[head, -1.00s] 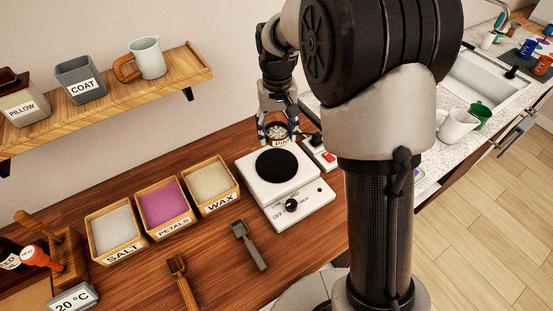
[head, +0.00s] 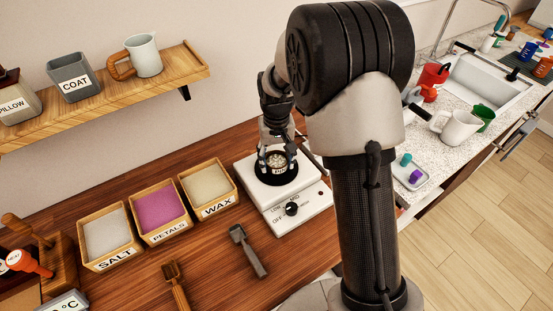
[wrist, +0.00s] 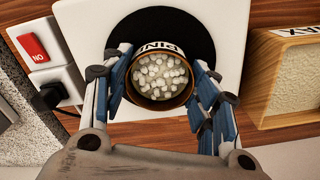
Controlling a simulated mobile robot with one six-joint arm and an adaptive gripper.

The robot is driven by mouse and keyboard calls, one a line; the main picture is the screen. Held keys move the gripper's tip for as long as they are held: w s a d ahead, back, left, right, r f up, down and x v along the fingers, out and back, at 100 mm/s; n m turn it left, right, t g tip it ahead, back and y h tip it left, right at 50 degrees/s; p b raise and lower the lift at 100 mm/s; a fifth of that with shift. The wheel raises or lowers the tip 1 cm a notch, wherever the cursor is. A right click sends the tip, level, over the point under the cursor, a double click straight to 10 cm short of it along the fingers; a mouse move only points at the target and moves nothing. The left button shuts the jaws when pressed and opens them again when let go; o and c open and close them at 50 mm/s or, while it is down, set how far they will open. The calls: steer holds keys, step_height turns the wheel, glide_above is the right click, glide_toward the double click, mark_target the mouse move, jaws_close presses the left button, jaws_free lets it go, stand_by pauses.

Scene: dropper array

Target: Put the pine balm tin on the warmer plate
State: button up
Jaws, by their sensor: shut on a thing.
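The pine balm tin (head: 277,163) is a small round open tin with a white label and pale pellets inside. It also shows in the wrist view (wrist: 161,76), where its label reads "PINE" in part. My gripper (head: 276,160) is shut on the tin, with a finger at each side, and it also shows in the wrist view (wrist: 160,85). The warmer plate (head: 262,181) is a black disc on a white unit (head: 304,201) with a dial. The tin is over the disc in both views; I cannot tell whether it touches it.
Wooden boxes of salt (head: 107,232), petals (head: 160,209) and wax (head: 208,187) stand left of the warmer. A dark scoop (head: 248,250) lies in front. A red switch (wrist: 32,46) and a black plug (wrist: 50,95) are beside the warmer in the wrist view.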

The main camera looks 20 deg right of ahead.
steer(key=shift+f, duration=0.1)
steer(key=o, duration=1.1)
steer(key=s+r+t+p, duration=0.1)
steer(key=s+r+p, duration=0.3)
steer(key=r, duration=1.5)
steer(key=s+r+t, duration=0.1)
steer(key=s, duration=0.7)
steer(key=s+r+t, duration=0.1)
steer(key=s+r, duration=0.1)
steer(key=s, duration=0.6)
steer(key=s+r+t, duration=0.1)
steer(key=s+r, duration=0.1)
steer(key=s, duration=0.5)
steer(key=shift+s+n+t+b, duration=0.3)
steer(key=shift+s+n+b, duration=0.1)
steer(key=shift+f, duration=0.1)
